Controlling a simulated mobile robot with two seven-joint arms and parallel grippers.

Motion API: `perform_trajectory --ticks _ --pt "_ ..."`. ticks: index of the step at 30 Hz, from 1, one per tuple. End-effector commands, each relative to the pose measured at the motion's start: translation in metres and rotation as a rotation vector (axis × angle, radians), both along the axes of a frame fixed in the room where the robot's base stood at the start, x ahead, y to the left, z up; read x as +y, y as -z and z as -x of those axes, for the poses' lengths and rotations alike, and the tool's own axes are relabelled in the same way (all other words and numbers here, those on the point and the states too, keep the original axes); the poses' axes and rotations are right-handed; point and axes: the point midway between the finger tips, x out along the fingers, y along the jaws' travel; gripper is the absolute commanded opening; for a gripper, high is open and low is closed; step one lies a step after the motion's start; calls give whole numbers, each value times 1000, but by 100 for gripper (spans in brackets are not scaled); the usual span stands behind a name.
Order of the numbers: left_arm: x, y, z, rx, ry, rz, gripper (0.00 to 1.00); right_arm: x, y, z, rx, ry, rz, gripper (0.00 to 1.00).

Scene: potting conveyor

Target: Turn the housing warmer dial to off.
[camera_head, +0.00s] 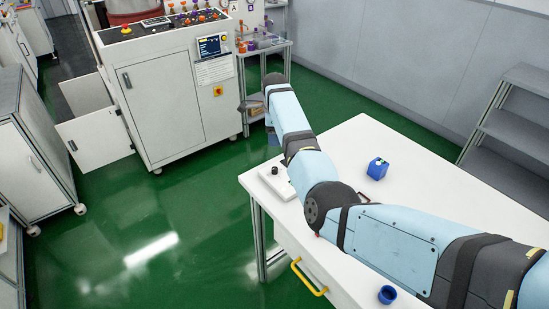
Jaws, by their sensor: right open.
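A low white unit (279,182) with a small dark knob (275,170) sits at the left corner of the white table. It looks like the housing warmer and its dial, but the knob's setting is too small to read. My right arm reaches over the table, passing just right of the unit and partly covering it. My right gripper (251,104) is small and dark at the arm's far end, beyond the table edge and well apart from the knob. It is open, and I see nothing held in it. My left gripper is out of view.
A blue block (377,168) stands on the table, and a blue ring-like cup (387,294) lies near its front. A yellow drawer handle (309,278) sticks out at the table's left side. A white control cabinet (165,100) stands behind. Green floor (160,225) at left is clear.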

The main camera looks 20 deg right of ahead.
Motion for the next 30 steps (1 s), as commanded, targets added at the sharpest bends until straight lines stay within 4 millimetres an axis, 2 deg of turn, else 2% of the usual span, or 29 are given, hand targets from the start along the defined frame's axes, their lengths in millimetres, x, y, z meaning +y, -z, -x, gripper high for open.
perform_trajectory --ticks 7,15,21,30 --pt "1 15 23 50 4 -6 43 0 31 1 5 0 0 50" --pt "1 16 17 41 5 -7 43 0 90 1 4 -1 1 50" --pt "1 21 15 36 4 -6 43 0 124 1 3 -1 0 50" --pt "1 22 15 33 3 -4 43 0 137 1 0 0 0 50"
